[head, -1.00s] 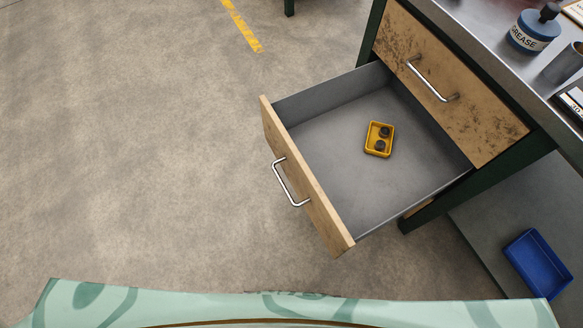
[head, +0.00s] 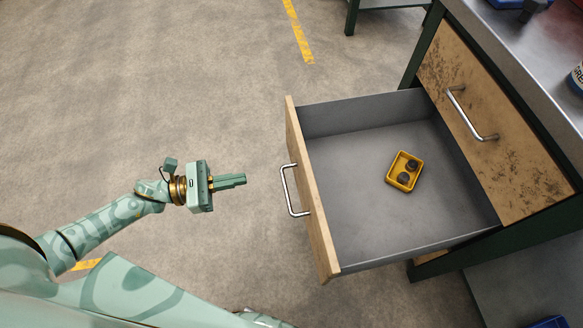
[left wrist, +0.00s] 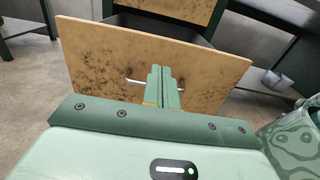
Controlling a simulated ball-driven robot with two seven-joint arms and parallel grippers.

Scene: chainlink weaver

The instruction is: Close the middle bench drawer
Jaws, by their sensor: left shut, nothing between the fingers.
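The middle bench drawer (head: 307,190) stands pulled far out of the bench, with a wooden front and a grey tray inside. Its silver bar handle (head: 288,190) is on the front, facing left. My left gripper (head: 244,180) is shut and empty, to the left of the handle and apart from it, pointing at the drawer front. In the left wrist view the shut fingers (left wrist: 163,75) point at the stained drawer front (left wrist: 100,60) and hide the middle of the handle (left wrist: 134,82). My right gripper is not in view.
The concrete floor (head: 200,80) left of the drawer is clear.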

